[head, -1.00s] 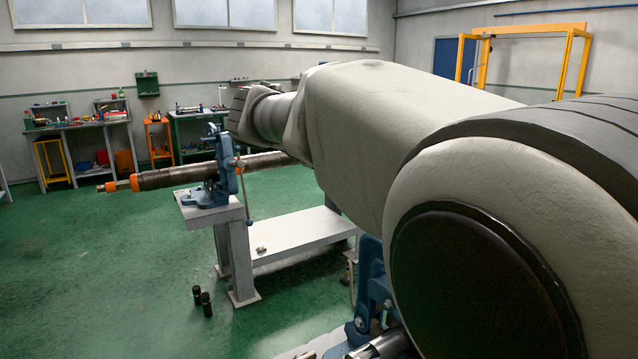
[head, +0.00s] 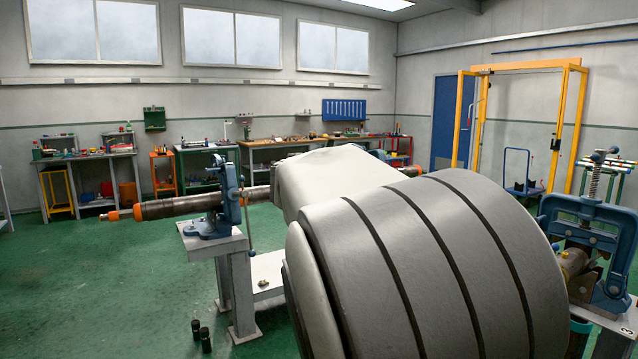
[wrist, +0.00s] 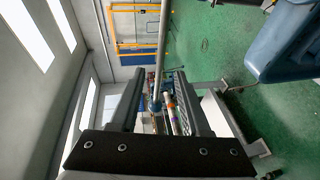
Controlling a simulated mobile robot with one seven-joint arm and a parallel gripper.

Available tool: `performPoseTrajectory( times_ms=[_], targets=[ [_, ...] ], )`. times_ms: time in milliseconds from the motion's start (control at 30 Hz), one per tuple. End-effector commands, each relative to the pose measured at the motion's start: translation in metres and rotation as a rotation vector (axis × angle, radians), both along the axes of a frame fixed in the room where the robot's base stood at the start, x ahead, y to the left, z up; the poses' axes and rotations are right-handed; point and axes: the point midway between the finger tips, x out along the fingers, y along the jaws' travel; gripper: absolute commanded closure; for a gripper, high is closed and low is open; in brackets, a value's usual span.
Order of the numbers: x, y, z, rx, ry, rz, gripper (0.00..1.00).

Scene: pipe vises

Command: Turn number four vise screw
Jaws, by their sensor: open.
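In the wrist view my gripper (wrist: 158,82) is open, with its two dark fingers apart. A pale rod (wrist: 162,40) with a blue ball end (wrist: 155,104) lines up with the gap between the fingers; I cannot tell its depth or whether it touches them. A blue vise part (wrist: 285,50) fills the wrist view's upper right. In the head view a blue vise (head: 230,205) holds a dark pipe with orange ends (head: 160,208). Another blue vise (head: 600,235) stands at the right, its screw upright; its plate number looks like 3. I cannot identify a number four. My arm hides the gripper in the head view.
A grey stand (head: 238,290) carries the left vise. Workbenches (head: 250,150) line the back wall, and a yellow frame (head: 520,68) stands at the back right. The left floor is clear.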

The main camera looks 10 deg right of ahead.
Motion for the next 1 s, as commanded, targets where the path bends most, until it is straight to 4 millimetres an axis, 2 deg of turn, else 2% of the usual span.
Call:
performPoseTrajectory(
  times_ms=[100, 300, 500, 767, 800, 867, 1000],
  targets=[
    [0.016, -0.021, -0.004, -0.004, 0.001, -0.005, 0.53],
    [0.035, -0.044, -0.010, -0.002, 0.001, -0.003, 0.53],
    [0.043, -0.053, -0.012, 0.000, 0.000, 0.000, 0.53],
    [0.044, -0.054, -0.013, 0.000, 0.000, 0.001, 0.53],
    [0.044, -0.054, -0.013, 0.000, 0.000, 0.001, 0.55],
    [0.044, -0.054, -0.013, 0.000, 0.000, 0.001, 0.66],
    [0.044, -0.054, -0.013, 0.000, 0.000, 0.001, 0.91]
  ],
)
